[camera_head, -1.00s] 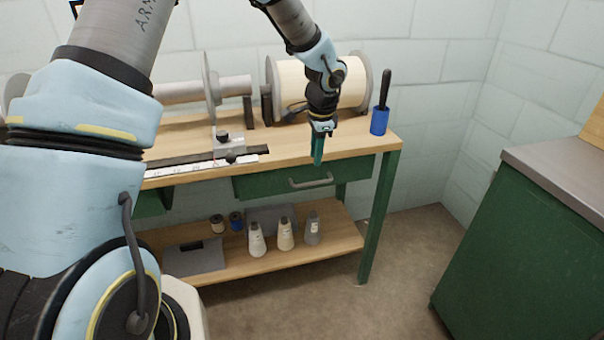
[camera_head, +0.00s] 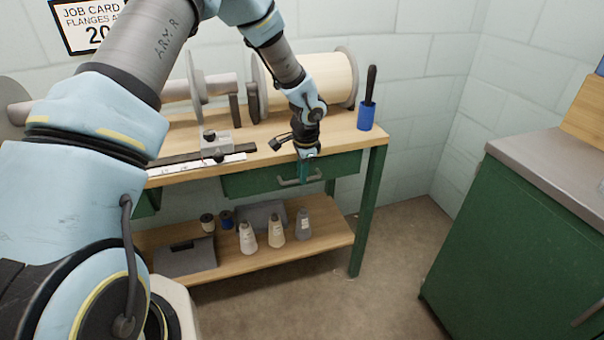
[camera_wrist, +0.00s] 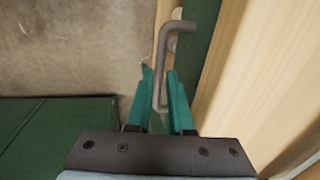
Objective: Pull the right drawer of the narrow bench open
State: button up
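The narrow bench (camera_head: 340,146) has a wooden top and a green right drawer (camera_head: 345,166) below it. The drawer looks shut, its front in line under the top. A grey bar handle (camera_head: 287,182) is on its front; it also shows in the wrist view (camera_wrist: 176,27). My gripper (camera_head: 305,180) is at the handle's right part. In the wrist view my gripper (camera_wrist: 160,72) has its two teal fingers on either side of the handle bar, with narrow gaps beside it. The fingers look open around the bar; contact is not clear.
A blue holder (camera_head: 367,116) with a dark-handled tool stands on the bench's right end. A large cream roll (camera_head: 320,80) lies behind my gripper. Cones and spools stand on the lower shelf (camera_head: 325,235). A green cabinet (camera_head: 490,240) is at right; floor between is clear.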

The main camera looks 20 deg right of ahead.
grip_shut()
dwell(1.2)
